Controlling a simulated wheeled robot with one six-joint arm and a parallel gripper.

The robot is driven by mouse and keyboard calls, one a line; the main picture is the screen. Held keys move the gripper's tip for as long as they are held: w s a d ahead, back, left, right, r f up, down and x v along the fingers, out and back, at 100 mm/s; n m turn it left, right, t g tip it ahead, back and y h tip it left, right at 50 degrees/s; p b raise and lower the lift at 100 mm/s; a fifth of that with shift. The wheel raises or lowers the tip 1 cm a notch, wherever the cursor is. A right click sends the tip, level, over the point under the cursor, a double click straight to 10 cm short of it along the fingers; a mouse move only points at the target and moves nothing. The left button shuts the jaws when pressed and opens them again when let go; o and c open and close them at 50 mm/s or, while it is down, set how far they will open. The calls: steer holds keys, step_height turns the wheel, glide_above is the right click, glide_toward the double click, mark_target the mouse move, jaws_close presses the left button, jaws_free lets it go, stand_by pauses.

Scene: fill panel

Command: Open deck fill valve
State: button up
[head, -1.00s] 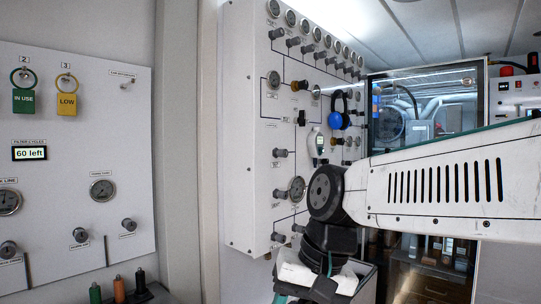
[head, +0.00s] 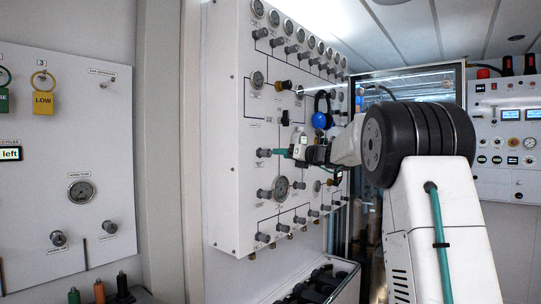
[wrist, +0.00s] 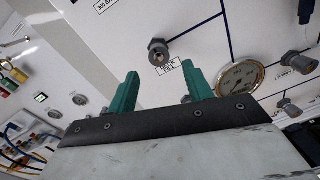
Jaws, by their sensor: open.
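A grey valve knob (head: 264,153) sticks out of the white fill panel (head: 226,130) on its left side, above a round gauge (head: 281,185). My gripper (head: 281,152) is in front of the panel with its green fingers toward this knob. In the wrist view the fingers (wrist: 161,85) are apart and empty. A grey knob (wrist: 158,50) lies just beyond the fingertips, roughly between them, and is not gripped. A small label (wrist: 167,67) is beside it; I cannot read its words for certain, so I cannot confirm this is the deck fill valve.
Several similar knobs and a top row of gauges (head: 290,19) crowd the panel.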

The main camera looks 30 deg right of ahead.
mark_target(269, 154)
steer(key=x, duration=0.7)
steer(key=shift+s+a, duration=0.1)
steer(key=c, duration=1)
